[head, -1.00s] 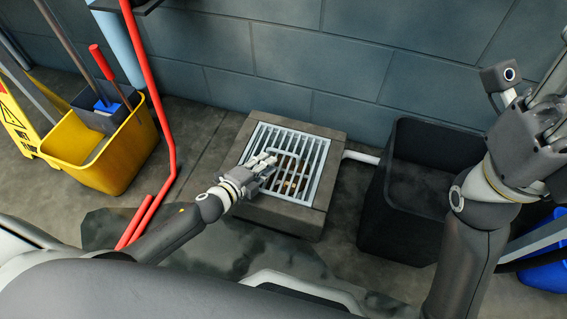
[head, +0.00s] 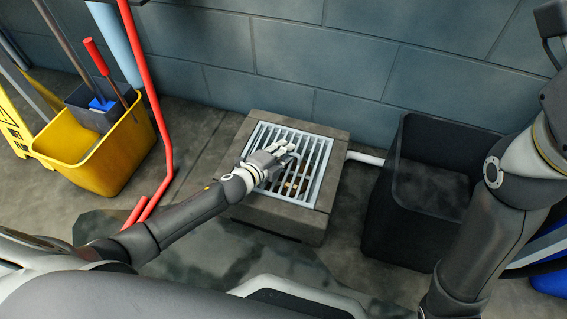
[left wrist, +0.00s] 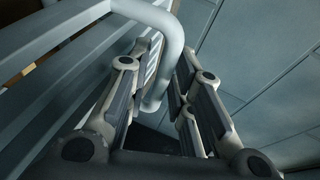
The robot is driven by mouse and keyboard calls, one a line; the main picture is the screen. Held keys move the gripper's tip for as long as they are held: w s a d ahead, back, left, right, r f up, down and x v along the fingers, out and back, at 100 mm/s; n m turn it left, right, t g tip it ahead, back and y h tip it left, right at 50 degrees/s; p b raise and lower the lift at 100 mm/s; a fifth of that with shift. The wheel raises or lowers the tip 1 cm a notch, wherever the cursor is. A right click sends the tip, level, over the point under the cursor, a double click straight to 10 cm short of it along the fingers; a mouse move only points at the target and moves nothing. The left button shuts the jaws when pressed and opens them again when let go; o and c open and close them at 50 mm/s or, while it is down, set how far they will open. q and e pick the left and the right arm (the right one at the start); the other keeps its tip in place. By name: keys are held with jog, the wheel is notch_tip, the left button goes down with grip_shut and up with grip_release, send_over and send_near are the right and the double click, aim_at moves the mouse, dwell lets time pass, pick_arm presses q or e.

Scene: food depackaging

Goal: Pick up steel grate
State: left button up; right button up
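The steel grate (head: 314,168) is a light-grey barred panel lying in a square stone drain block against the wall. Pale and brown bits show between its bars. My left gripper (head: 286,149) is over the middle of the grate. In the left wrist view, a bent round handle (left wrist: 174,45) rises beside the grate's bars (left wrist: 50,75). The fingers of my left gripper (left wrist: 162,62) are apart, with the handle's lower leg between them. I cannot tell whether they touch it. My right arm stands at the right edge of the head view, and its fingers are out of frame.
A black open bin (head: 379,215) stands right of the drain block (head: 282,218), with a white pipe (head: 362,157) between them. A yellow mop bucket (head: 103,160) and a red bent rail (head: 150,100) are on the left. The block wall (head: 330,70) is close behind.

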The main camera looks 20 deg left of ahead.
pick_arm(q)
grip_shut()
dwell(0.3)
jog(key=shift+w+d+r, duration=0.1)
jog(key=shift+r, duration=0.1)
